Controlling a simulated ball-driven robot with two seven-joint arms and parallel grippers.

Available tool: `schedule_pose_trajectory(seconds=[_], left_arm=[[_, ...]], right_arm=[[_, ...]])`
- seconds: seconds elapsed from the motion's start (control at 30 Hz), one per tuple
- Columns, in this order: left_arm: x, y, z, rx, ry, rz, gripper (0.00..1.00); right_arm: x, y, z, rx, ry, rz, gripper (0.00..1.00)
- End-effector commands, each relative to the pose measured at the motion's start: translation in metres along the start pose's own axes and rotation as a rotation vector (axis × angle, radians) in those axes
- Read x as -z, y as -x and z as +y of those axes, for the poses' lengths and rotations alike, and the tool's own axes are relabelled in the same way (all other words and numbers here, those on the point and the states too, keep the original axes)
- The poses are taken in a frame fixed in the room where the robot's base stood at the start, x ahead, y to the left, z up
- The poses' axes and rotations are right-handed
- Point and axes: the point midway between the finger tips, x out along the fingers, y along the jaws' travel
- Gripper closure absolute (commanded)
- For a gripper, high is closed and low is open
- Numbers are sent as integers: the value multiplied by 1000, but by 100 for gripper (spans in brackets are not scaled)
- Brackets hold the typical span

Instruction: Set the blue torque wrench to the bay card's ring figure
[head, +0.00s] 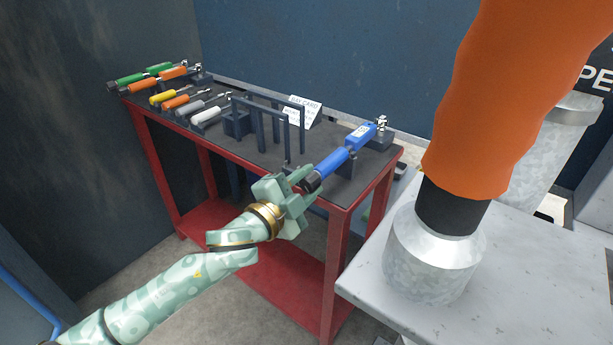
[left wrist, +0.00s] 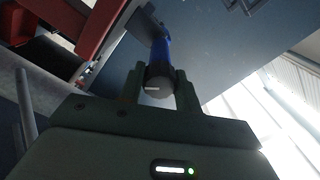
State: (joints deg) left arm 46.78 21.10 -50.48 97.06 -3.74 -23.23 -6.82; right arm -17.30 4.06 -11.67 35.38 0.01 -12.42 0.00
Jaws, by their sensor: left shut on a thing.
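The blue torque wrench (head: 336,162) lies on dark rests at the right end of the red bench, its dark end cap pointing toward me. My left gripper (head: 304,182) is shut on the wrench's end. In the left wrist view the dark round cap with a pale mark and the blue torque wrench (left wrist: 160,56) sit between the fingers of my left gripper (left wrist: 160,88). The bay card (head: 303,107) stands at the bench's back edge, partly hidden by a dark frame; its title reads, but its figures are too small to read. My right gripper is not in view.
The red bench (head: 338,215) has a dark top (head: 262,158). Several green, orange, yellow, grey and white tools lie at its left. Dark upright frames (head: 260,118) stand mid-bench. A grey slab (head: 530,270) with a metal collar and orange pipe (head: 490,100) fills the right.

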Motion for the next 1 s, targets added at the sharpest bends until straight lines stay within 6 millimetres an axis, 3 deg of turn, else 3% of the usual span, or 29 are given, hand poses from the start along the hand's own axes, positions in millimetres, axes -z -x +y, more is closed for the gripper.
schedule_pose_trajectory(seconds=[0.1, 0.5, 1.0], left_arm=[[3, 1, -4, -1, -98, 0, 89], [1, 0, 0, -2, -360, 0, 89], [0, 0, 2, -2, -445, 1, 89]], right_arm=[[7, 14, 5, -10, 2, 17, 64], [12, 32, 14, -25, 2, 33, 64], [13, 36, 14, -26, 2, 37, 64]])
